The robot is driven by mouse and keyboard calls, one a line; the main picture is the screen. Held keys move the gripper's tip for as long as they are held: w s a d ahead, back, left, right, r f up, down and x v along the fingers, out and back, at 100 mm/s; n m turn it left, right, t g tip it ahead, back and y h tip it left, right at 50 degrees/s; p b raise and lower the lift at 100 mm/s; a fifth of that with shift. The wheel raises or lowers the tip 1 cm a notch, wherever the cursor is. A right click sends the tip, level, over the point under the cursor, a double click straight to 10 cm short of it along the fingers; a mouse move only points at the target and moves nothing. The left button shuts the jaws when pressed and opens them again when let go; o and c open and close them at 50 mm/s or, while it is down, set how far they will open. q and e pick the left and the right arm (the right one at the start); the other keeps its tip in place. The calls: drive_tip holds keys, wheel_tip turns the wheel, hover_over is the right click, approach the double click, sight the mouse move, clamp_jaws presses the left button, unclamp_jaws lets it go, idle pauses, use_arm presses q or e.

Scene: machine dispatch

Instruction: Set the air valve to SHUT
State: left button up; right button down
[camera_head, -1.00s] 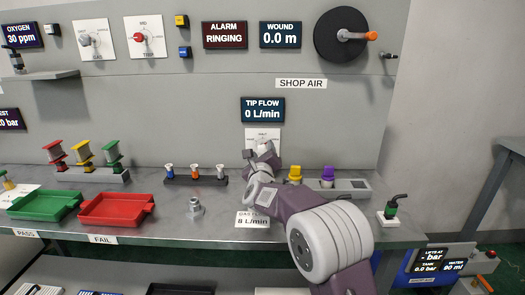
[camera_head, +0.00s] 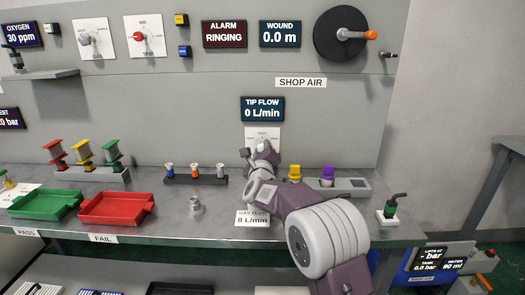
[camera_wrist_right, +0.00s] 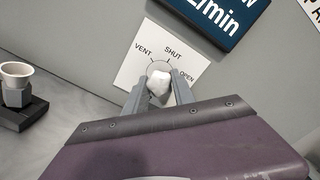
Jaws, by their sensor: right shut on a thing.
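The air valve's white plate (camera_wrist_right: 128,68) shows in the right wrist view on the grey panel, marked VENT, SHUT and OPEN from left to right. Its pale knob (camera_wrist_right: 158,80) sits between the fingers of my right gripper (camera_wrist_right: 158,90), which is shut on it. I cannot tell exactly which mark the knob points to. In the head view the plate (camera_head: 263,133) is under the TIP FLOW display (camera_head: 262,109), which reads 0 L/min. My right gripper (camera_head: 256,153) and arm hide the knob there. My left gripper is not in view.
Yellow (camera_head: 294,172) and purple (camera_head: 327,172) pieces stand on the bench right of my right gripper. A rack of small nozzles (camera_head: 195,178) is to its left, with red (camera_head: 117,208) and green (camera_head: 44,203) trays farther left. The alarm display (camera_head: 224,34) reads RINGING.

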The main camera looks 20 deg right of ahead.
drive_tip(key=n, duration=0.5)
drive_tip(key=shift+p, duration=0.3)
drive_tip(key=n+p, duration=0.1)
drive_tip(key=n, duration=0.4)
drive_tip(key=shift+n+p, duration=0.3)
drive_tip(key=shift+n, duration=0.1)
drive_tip(key=c, duration=1.1)
unclamp_jaws()
drive_tip(key=shift+o, duration=0.2)
drive_tip(key=shift+s, duration=0.1)
drive_tip(key=v, duration=0.9)
drive_tip(key=shift+r, duration=0.1)
